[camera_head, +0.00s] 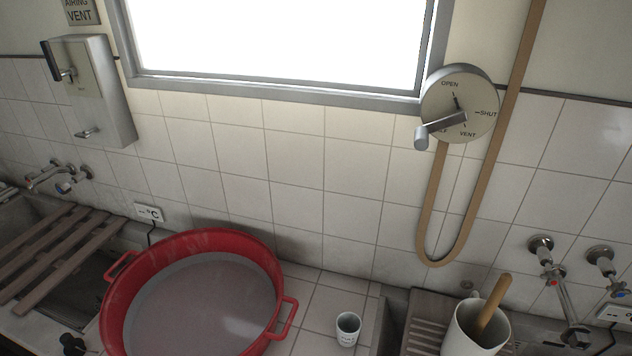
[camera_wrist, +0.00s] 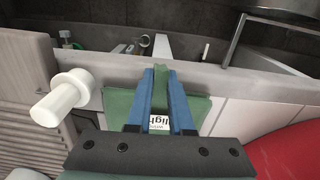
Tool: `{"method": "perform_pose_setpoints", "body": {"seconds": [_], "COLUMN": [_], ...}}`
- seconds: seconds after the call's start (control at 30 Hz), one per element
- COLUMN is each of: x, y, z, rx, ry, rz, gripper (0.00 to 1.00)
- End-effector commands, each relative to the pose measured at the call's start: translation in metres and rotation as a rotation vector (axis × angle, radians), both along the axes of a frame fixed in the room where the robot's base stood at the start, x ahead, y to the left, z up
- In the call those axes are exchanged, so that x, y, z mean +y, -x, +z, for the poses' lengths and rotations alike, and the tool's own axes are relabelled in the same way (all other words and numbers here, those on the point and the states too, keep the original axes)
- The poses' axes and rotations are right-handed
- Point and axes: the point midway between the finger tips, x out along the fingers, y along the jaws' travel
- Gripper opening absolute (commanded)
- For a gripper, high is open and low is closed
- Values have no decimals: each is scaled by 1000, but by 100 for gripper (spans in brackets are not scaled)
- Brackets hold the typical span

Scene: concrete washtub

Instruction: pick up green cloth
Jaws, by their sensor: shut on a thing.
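The green cloth (camera_wrist: 196,108) shows in the wrist view, spread flat behind and to both sides of the fingers. A small white label with dark letters shows on it between the fingers. My gripper (camera_wrist: 160,72) has blue fingers, which are shut on the cloth, with a fold of green between them. Part of the cloth is hidden behind the fingers and the dark gripper body. Neither the cloth nor my gripper shows in the head view.
In the head view, a red tub (camera_head: 190,246) of greyish water stands on the tiled ledge. A small cup (camera_head: 347,330) stands to its right. A white jug (camera_head: 474,332) with a wooden handle in it is further right. A slatted wooden rack (camera_head: 52,254) lies over the left basin.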

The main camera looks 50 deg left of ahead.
Motion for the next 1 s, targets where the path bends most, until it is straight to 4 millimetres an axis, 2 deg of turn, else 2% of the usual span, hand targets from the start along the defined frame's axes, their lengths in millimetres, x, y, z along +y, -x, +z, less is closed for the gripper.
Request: {"method": "perform_pose_setpoints", "body": {"seconds": [0.3, 0.43, 0.57, 0.8, 1.0], "x": [0, 0, 0, 1, 0], "y": [0, -1, -1, -1, -1], "z": [0, 7, 27, 73, 97], "rx": [-1, -2, -3, -3, -2], "ry": [-1, -1, -2, -2, -1], "rz": [0, 0, -2, -1, -1], "gripper": [0, 0, 0, 0, 0]}}
